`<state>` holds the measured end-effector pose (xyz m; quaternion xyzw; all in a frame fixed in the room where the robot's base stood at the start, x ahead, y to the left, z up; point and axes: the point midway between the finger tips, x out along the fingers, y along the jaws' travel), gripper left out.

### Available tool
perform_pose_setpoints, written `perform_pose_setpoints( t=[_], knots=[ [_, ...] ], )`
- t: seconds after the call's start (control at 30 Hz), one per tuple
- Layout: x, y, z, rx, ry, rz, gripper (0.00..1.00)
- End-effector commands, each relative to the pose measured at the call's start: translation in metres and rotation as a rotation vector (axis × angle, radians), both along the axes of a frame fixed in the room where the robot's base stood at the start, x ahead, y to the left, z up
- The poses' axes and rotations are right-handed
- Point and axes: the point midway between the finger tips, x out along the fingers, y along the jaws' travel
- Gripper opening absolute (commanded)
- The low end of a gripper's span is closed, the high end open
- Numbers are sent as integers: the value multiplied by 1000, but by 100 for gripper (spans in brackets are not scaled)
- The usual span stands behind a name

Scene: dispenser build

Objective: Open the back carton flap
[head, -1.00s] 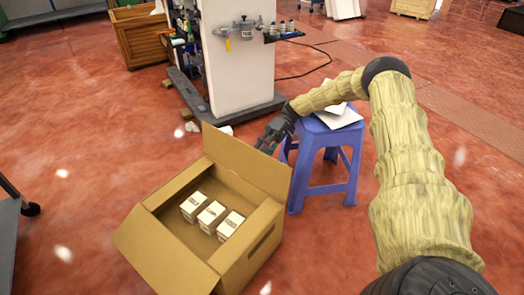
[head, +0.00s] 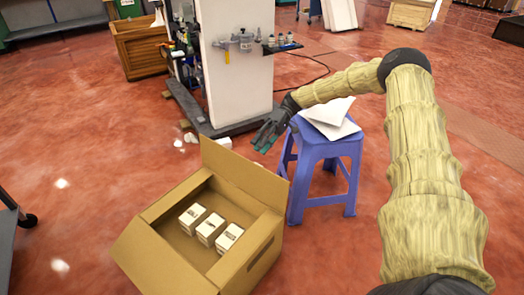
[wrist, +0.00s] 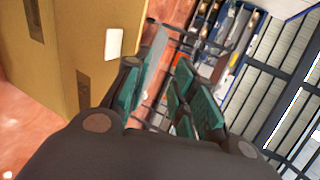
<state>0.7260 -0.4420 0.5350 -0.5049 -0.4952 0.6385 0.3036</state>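The open cardboard carton (head: 262,248) stands on the floor in the head view, with three white boxes (head: 207,228) inside. Its back flap (head: 238,176) stands up from the far edge, leaning outward. A front flap (head: 152,262) is folded outward on the near left. My gripper (head: 262,145) is above and beyond the back flap's right end, apart from it in the picture. In the wrist view my gripper (wrist: 165,92) shows teal finger pads with a gap between them and nothing held. A brown cardboard-like surface (wrist: 105,40) fills the left there; I cannot tell which side it is.
A blue stool (head: 318,150) with white sheets (head: 330,118) stands right of the carton, under my forearm. A white pillar (head: 240,70) with tools stands behind. A wooden crate (head: 140,45) is farther back. Floor left of the carton is clear.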

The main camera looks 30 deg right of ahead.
Motion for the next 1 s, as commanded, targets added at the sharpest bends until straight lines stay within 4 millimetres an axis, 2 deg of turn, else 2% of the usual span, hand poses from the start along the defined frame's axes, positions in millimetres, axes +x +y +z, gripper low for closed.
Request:
perform_pose_setpoints(
  t=[0.13, 0.43, 0.57, 0.67, 0.8, 1.0],
  knots=[
    [0, 0, 7, 0, 0, 0, 26],
    [0, 0, 8, 0, 1, 0, 26],
    [0, 5, 7, -12, 4, 13, 2],
    [-2, 20, 2, -56, 14, 53, 0],
    [-7, 53, -10, -163, 31, 147, 0],
    [-19, 90, -30, -330, 41, 289, 0]
  ],
)
